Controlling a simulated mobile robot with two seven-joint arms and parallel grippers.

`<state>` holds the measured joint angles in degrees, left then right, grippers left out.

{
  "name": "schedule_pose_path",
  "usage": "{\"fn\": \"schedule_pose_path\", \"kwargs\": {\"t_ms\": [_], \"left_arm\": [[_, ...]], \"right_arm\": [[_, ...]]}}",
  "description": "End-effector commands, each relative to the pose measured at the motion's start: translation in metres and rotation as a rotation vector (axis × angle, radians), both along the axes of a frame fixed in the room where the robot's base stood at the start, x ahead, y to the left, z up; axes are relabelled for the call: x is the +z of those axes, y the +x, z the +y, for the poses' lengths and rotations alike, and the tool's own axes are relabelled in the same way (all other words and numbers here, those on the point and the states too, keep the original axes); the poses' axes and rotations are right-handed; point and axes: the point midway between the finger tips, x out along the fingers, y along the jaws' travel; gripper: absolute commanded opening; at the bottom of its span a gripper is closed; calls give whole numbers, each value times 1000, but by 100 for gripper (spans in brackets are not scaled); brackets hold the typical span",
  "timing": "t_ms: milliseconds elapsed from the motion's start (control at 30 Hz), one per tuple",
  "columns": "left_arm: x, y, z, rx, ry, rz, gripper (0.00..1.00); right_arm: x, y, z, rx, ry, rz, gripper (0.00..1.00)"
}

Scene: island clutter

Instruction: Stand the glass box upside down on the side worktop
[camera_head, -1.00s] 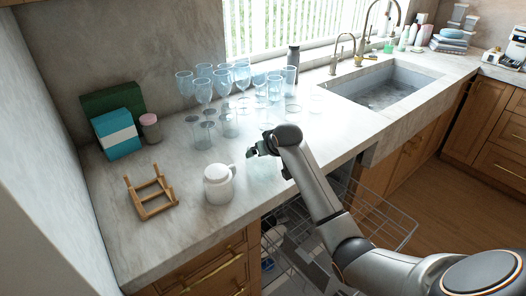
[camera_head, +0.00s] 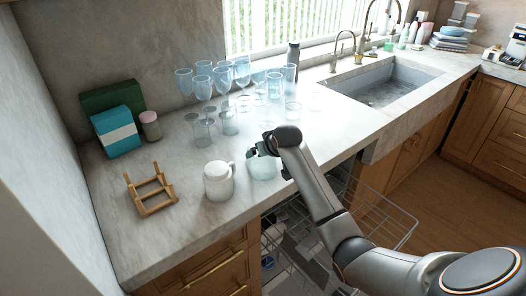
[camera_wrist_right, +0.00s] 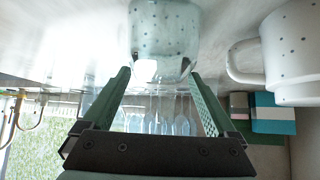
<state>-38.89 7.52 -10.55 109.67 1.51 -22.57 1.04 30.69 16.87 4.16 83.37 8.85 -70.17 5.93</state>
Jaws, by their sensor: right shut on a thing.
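The glass box (camera_head: 262,168) is a clear, pale bluish vessel at the front edge of the stone worktop (camera_head: 105,222), just right of the white mug. In the right wrist view the glass box (camera_wrist_right: 165,35) sits at the fingertips, with its far side cut off by the frame. My right gripper (camera_head: 260,150) is shut on it; the green fingers (camera_wrist_right: 160,80) stand on either side of the glass. Whether the box touches the worktop, and which way up it is, I cannot tell. My left gripper is not in view.
A white mug (camera_head: 218,181) stands close left of the glass box. Several stemmed glasses (camera_head: 203,88) and tumblers stand behind it. A wooden rack (camera_head: 151,194), teal box (camera_head: 117,133) and pink-lidded jar (camera_head: 151,127) are left. A sink (camera_head: 385,83) and open wire dishwasher rack (camera_head: 385,225) are right.

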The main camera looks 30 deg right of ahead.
Motion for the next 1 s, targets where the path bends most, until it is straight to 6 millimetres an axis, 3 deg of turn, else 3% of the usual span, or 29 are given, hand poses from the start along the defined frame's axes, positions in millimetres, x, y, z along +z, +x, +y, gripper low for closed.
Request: {"fn": "schedule_pose_path", "kwargs": {"t_ms": [267, 300, 333, 667, 1000], "left_arm": [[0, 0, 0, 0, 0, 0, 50], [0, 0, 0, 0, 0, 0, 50], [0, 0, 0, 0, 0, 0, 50], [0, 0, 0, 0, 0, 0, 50], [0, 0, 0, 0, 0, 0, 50]], "right_arm": [[-2, 0, 0, 0, 0, 2, 15], [-2, 0, 0, 0, 0, 2, 95], [-3, 0, 0, 0, 1, 3, 98], [-2, -2, 1, 0, 1, 5, 100], [31, -32, 7, 0, 0, -1, 100]]}}
